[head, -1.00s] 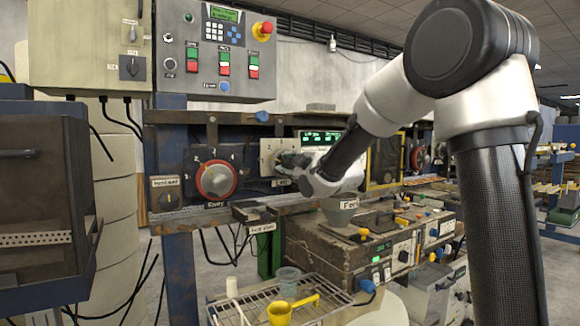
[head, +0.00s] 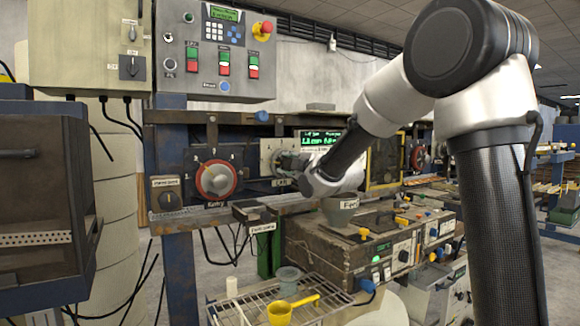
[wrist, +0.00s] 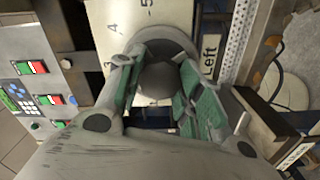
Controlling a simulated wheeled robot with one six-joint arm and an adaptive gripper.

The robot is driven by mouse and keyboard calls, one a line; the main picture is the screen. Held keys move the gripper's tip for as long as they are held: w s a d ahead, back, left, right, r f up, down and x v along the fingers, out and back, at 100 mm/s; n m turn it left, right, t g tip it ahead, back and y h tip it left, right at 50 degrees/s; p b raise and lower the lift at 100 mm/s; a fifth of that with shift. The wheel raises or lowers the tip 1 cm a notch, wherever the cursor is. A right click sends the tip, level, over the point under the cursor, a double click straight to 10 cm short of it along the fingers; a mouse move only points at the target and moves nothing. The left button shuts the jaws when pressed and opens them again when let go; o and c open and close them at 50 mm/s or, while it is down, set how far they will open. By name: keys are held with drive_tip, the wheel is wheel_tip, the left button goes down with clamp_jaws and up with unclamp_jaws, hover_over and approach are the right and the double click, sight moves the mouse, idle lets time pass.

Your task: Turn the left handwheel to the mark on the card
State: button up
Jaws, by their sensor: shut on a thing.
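The left handwheel (wrist: 158,84) is a dark round knob on a pale numbered plate (wrist: 124,17), with a "Left" label (wrist: 209,52) beside it in the wrist view. My gripper (wrist: 155,64) has its green-padded fingers on either side of the knob, shut on it. In the head view the plate (head: 266,152) is partly covered by my gripper (head: 291,161), and the wheel itself is mostly hidden. The card with the mark cannot be made out in these frames.
A red-rimmed Entry wheel (head: 216,179) is left of the plate. A lit green display (head: 318,141) is just right of my gripper. A control box (head: 222,60) with an emergency button hangs above.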

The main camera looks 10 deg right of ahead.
drive_tip(key=o, duration=1)
drive_tip(key=shift+o, duration=0.2)
drive_tip(key=v, duration=1.2)
